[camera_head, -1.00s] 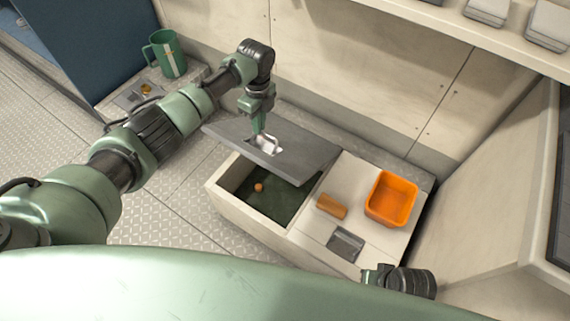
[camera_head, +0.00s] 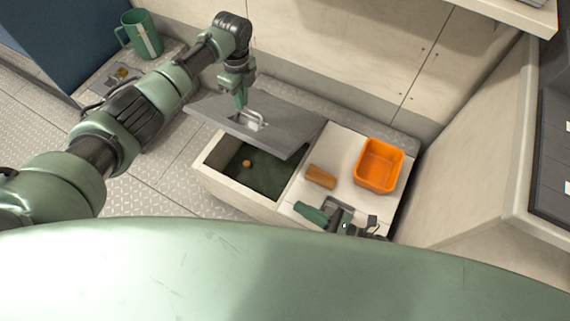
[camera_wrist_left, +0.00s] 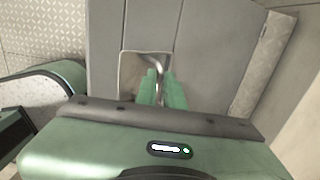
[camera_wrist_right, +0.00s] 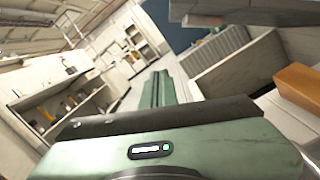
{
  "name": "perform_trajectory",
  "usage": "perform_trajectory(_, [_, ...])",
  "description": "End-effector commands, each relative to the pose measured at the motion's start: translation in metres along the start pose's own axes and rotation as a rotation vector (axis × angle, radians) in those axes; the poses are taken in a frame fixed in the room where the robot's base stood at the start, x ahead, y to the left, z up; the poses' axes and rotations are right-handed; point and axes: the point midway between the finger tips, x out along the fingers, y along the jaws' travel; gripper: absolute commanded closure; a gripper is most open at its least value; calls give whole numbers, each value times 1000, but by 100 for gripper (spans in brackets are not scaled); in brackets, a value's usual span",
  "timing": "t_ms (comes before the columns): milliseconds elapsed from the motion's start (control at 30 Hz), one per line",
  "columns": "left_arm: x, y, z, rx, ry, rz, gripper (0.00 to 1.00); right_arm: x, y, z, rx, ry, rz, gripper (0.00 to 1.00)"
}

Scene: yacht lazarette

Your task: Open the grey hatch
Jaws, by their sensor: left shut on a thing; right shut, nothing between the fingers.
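The grey hatch (camera_head: 278,133) is a flat lid tilted up above the left part of a white locker (camera_head: 240,192). The dark compartment under it shows, with a small orange round thing (camera_head: 247,163) inside. My left gripper (camera_head: 241,108) is shut on the metal handle (camera_head: 252,120) of the hatch. The left wrist view shows its green fingers (camera_wrist_left: 160,88) at the handle, against the grey panel. My right gripper (camera_head: 306,210) is shut and empty, over the front of the locker top. Its closed fingers (camera_wrist_right: 158,88) show in the right wrist view.
An orange bin (camera_head: 379,166) and an orange-brown block (camera_head: 320,176) are on the locker top, right of the opening. A green mug (camera_head: 143,36) stands at the back left. Walls close in behind and right.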

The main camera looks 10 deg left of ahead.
Motion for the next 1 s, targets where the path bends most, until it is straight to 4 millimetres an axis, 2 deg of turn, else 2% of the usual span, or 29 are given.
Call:
perform_trajectory(33, [1, -7, -4, 6, 2, -27, 100, 0, -6, 5, 55, -45, -20, 100])
perform_trajectory(100, [1, -7, -4, 6, 3, -27, 100, 0, -12, 12, 112, -94, -42, 100])
perform_trajectory(233, [1, -7, -4, 6, 3, -27, 100, 1, -18, 19, 164, -142, -61, 100])
perform_trajectory(333, [1, -7, -4, 6, 3, -27, 100, 9, -20, 21, 171, -150, -62, 100])
perform_trajectory(467, [1, -7, -4, 6, 3, -28, 100, 31, -21, 24, 170, -149, -61, 100])
perform_trajectory(800, [1, -8, -4, 6, 4, -28, 100, 101, -26, 35, 167, -146, -61, 100])
perform_trajectory(1000, [1, -8, -4, 6, 4, -28, 100, 100, -30, 58, 166, -145, -63, 100])
